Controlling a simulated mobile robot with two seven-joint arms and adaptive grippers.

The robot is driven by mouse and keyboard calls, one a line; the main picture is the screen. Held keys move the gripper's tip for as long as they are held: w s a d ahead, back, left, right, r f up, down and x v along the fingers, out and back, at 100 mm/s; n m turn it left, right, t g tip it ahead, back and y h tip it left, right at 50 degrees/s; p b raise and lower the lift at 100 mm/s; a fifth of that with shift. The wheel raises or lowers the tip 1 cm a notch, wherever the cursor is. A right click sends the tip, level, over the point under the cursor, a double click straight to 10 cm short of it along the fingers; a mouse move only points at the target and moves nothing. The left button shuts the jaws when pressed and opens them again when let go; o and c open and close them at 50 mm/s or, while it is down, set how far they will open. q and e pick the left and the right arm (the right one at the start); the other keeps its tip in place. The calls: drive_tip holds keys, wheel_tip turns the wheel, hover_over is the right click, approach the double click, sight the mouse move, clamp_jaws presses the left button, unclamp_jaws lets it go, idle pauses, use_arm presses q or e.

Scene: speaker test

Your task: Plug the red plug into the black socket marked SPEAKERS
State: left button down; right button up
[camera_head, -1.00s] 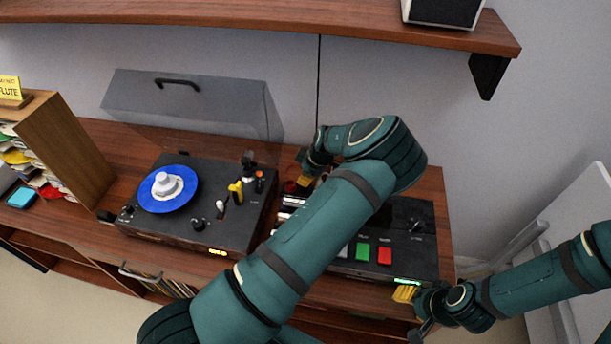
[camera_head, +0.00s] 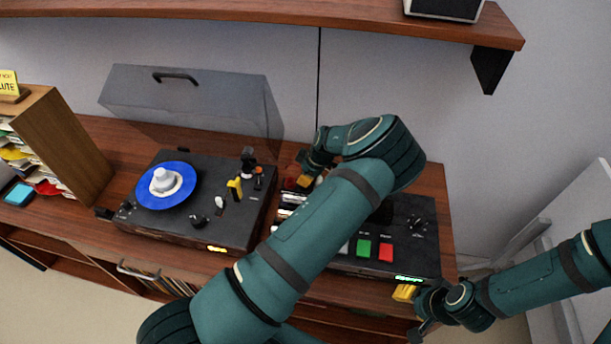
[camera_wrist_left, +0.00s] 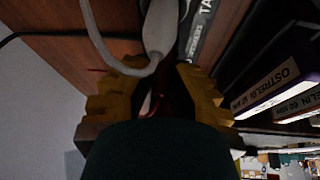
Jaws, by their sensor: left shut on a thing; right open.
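My left gripper (camera_head: 304,182) is behind the deck with the buttons, at its back left corner, partly hidden by my own arm. In the left wrist view its yellow fingers (camera_wrist_left: 158,88) are closed around a dark reddish thing, apparently the red plug (camera_wrist_left: 165,99), mostly hidden in shadow. A thin red cord shows by the left finger. A small red spot shows beside the gripper in the head view. The black socket marked SPEAKERS cannot be made out. My right gripper (camera_head: 405,294) is open at the deck's front right edge.
A grey-white connector with its cable (camera_wrist_left: 158,30) lies just beyond the left fingers. The button deck (camera_head: 412,252) is partly hidden by my left arm. A turntable (camera_head: 225,232) with a blue disc stands to its left. A shelf (camera_head: 250,17) overhangs the back.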

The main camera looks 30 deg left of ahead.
idle(0.3)
use_arm(q)
drive_tip(key=shift+c, duration=2.4)
unclamp_jaws()
drive_tip(key=shift+r+p, duration=1.45)
drive_tip(key=shift+r, duration=1.05)
use_arm(e)
drive_tip(key=shift+r, duration=1.45)
